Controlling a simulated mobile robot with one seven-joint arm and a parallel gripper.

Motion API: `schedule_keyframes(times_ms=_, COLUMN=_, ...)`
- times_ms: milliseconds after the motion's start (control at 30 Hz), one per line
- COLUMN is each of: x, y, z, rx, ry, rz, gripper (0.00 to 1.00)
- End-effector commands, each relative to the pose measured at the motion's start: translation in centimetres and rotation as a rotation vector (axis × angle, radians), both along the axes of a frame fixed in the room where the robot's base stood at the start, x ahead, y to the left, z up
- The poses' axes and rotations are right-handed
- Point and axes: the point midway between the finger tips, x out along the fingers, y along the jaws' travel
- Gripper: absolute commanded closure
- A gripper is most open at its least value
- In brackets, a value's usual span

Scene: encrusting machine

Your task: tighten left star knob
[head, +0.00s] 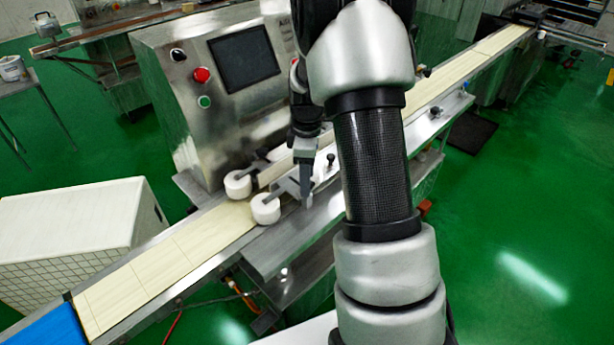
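My gripper (305,196) points down in the middle of the picture, over the near rail of the conveyor, just right of the white rollers. Its fingers overlap in this view, so I cannot tell whether they are apart or closed on something. A small dark knob (331,158) on a light post stands just right of my gripper, apart from it. Another dark knob (435,111) sits further right along the same rail, past my arm. Their star shape is too small to make out. Anything right under the fingertips is hidden.
Two white rollers (265,208) sit over the pale conveyor belt (165,265). The steel machine cabinet (175,110), with a dark screen (243,58) and a red button (201,75), stands behind. A white crate (75,225) is at left. Green floor (530,220) is open at right.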

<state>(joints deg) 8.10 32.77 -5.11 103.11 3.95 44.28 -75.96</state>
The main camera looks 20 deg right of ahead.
Motion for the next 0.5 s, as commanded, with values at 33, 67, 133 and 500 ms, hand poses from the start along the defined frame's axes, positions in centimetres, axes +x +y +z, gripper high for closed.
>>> schedule_keyframes(times_ms=33, x=0.00, y=0.00, z=0.01, rx=0.000, ry=0.000, rz=0.000, gripper=0.62)
schedule_keyframes(times_ms=67, x=0.00, y=0.00, z=0.02, rx=0.000, ry=0.000, rz=0.000, gripper=0.67)
schedule_keyframes(times_ms=133, x=0.00, y=0.00, z=0.02, rx=0.000, ry=0.000, rz=0.000, gripper=0.79)
schedule_keyframes(times_ms=500, x=0.00, y=0.00, z=0.06, rx=0.000, ry=0.000, rz=-0.029, gripper=0.93)
